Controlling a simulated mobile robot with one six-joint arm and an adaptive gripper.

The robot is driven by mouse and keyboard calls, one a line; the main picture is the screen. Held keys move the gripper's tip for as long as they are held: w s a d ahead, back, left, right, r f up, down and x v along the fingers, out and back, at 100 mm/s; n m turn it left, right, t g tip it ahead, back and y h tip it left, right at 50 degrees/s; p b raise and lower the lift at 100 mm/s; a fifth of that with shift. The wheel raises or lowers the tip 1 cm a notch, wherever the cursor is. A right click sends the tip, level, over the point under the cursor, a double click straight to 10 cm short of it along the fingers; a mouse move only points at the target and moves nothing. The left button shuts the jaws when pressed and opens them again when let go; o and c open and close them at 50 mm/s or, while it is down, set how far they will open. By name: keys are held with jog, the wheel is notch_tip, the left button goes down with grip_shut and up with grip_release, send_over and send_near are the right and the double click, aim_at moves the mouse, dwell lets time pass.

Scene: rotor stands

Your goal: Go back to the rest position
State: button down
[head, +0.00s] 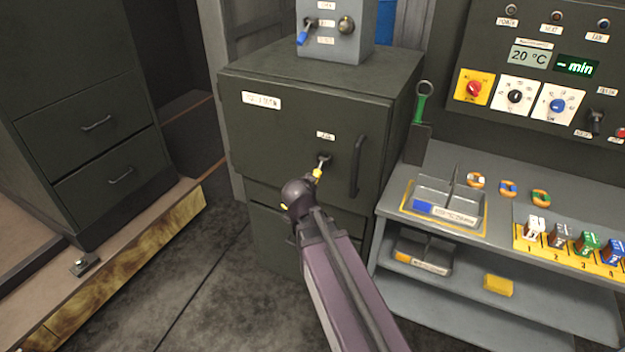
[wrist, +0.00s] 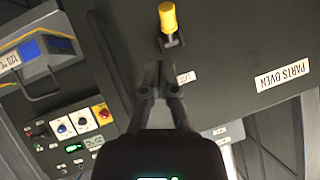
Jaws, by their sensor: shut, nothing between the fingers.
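My arm reaches from the bottom middle of the head view up to the front of the dark parts oven (head: 285,130). In the wrist view my gripper (wrist: 161,70) is shut, its fingertips together with nothing between them. In the head view the fingers are hidden behind my dark wrist. A yellow-tipped latch (head: 317,174) sticks out of the oven door; it also shows in the wrist view (wrist: 168,17), just beyond the fingertips. The fingers look apart from it. The oven door appears closed.
A dark vertical door handle (head: 356,165) stands right of the latch. Further right is a grey bench with a divided tray (head: 470,222), rings and coloured blocks, under a control panel (head: 545,70). A drawer cabinet (head: 90,125) stands left. Floor shows between.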

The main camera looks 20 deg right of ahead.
jog(key=shift+s+a+r, duration=0.1)
jog(key=shift+s+a, duration=0.1)
jog(key=shift+s, duration=0.1)
dwell(0.4)
jog(key=s+a+f+n+g+y, duration=0.2)
jog(key=s+a+f+n+g, duration=0.1)
jog(key=s, duration=0.4)
jog(key=s+a+f+n+g+y, duration=0.3)
jog(key=s+a+f+n+g, duration=0.1)
jog(key=s+f+n+g, duration=0.1)
jog(key=shift+s+a+f+n+g+y, duration=0.25)
jog(key=shift+s+n+g, duration=0.8)
jog(key=shift+s, duration=0.6)
